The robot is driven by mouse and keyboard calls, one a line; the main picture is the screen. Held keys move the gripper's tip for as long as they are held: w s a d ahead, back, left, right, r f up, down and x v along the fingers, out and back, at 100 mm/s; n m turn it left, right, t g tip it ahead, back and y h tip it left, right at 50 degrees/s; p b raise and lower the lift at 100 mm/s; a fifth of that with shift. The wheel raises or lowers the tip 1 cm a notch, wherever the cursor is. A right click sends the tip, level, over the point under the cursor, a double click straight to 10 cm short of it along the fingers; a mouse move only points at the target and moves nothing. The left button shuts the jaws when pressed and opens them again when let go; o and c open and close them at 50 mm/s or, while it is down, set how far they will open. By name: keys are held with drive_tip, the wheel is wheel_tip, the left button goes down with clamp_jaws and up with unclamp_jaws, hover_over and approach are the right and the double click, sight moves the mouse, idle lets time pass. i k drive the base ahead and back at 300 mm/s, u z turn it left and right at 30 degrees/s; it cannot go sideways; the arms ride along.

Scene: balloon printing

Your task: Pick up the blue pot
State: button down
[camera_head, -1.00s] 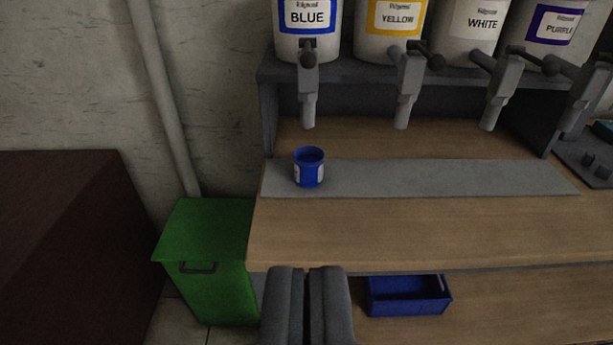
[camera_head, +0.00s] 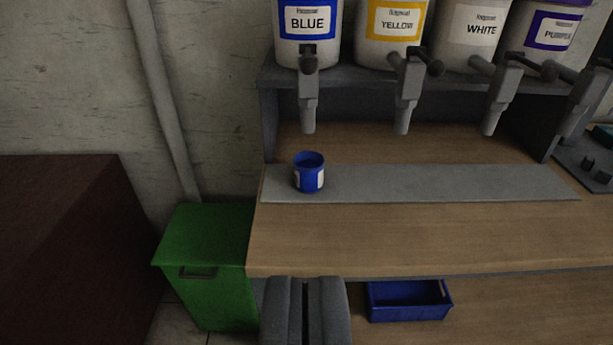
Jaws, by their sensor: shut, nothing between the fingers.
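The blue pot (camera_head: 309,174) is a small open cup with a pale label. It stands upright at the left end of the grey strip (camera_head: 430,184) on the wooden bench, below the tap of the BLUE dispenser (camera_head: 308,30). My gripper (camera_head: 305,285) is at the bottom of the view, with its two dark fingers together and nothing between them. It is apart from the pot, nearer the camera and in front of the bench's front edge, roughly in line with the pot from left to right.
YELLOW (camera_head: 394,30), WHITE (camera_head: 470,35) and PURPLE (camera_head: 548,35) dispensers stand on the rack, their taps hanging over the bench. A green bin (camera_head: 207,260) stands left of the bench. A blue tray (camera_head: 410,308) lies below the bench top. The bench around the pot is clear.

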sight(308, 166)
drive_tip(key=z, duration=0.1)
drive_tip(key=i, duration=0.9)
drive_tip(key=u, duration=1.15)
